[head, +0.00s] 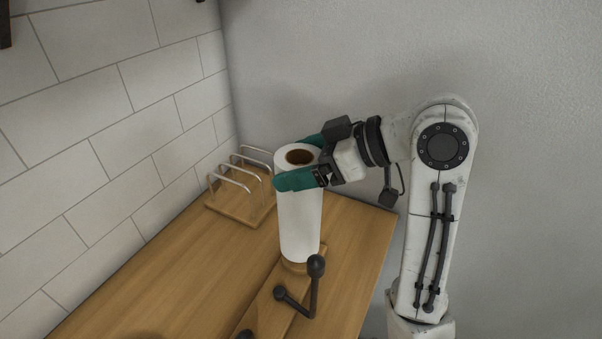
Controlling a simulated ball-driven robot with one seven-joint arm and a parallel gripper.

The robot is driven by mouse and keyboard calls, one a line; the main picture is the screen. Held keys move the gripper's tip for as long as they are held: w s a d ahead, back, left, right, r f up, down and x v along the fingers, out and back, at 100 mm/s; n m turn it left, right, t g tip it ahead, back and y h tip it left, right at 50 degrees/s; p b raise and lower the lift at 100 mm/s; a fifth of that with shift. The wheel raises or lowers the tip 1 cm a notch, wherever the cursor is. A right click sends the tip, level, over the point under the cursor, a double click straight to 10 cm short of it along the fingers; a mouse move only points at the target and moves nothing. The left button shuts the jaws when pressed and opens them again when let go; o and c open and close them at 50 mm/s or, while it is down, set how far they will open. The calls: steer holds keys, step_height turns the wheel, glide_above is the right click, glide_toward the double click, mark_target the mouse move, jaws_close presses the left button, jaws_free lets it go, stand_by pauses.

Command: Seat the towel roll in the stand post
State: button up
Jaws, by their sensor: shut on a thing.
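The towel roll (300,222) is white, upright and has a brown open core at its top. My gripper (297,163) is shut on it near the top, with one teal finger on the near side and the other mostly hidden behind. The roll's lower end is at a round wooden piece (293,266) at the far end of a wooden board. I cannot tell whether the roll touches it. No post shows in or above the core; any post there is hidden by the roll.
The board (265,312) carries black knobbed pegs (315,268) just in front of the roll. A wooden rack with metal loops (238,203) stands behind left on the counter (155,290). A tiled wall is at left and a grey wall behind. The counter's left part is clear.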

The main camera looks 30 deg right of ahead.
step_height(320, 180, down, 3)
steer(key=shift+r, duration=0.15)
steer(key=o, duration=1.2)
steer(key=shift+c, duration=0.2)
steer(key=p+v, duration=0.1)
steer(key=v, duration=1.1)
